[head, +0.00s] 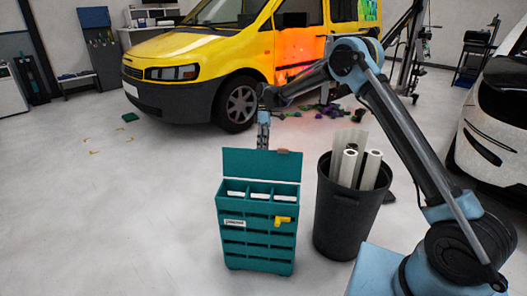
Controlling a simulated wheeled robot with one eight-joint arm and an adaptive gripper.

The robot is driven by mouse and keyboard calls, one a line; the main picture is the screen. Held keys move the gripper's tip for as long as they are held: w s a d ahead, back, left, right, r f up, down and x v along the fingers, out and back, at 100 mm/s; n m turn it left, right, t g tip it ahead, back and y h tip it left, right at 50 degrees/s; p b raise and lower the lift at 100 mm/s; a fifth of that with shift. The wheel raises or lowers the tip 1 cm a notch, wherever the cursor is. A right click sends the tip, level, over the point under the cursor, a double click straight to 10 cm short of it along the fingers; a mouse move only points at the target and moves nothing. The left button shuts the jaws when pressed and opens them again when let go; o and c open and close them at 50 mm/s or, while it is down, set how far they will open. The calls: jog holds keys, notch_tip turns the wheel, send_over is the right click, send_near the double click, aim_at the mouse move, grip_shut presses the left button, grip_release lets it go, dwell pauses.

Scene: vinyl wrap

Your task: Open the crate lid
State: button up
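The teal crate (256,243) stands on the floor at the lower middle of the head view. Its lid (262,164) stands up along the back edge, so the crate is open at the top. White-topped contents (260,196) show in three compartments. My gripper (263,140) points down just behind the lid's top edge. I cannot tell whether it touches the lid. Its fingertips are small and partly hidden, so open or shut is unclear.
A black bin (345,212) with white rolls (368,170) stands right of the crate, close to my arm. A yellow van (200,65) is behind. Coloured scraps (325,110) lie on the floor near it. A white car (495,125) is at right. The floor at left is mostly clear.

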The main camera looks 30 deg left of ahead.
jog(key=v, duration=0.9)
jog(key=shift+w+r, duration=0.25)
jog(key=shift+r, duration=0.05)
jog(key=shift+a, duration=0.1)
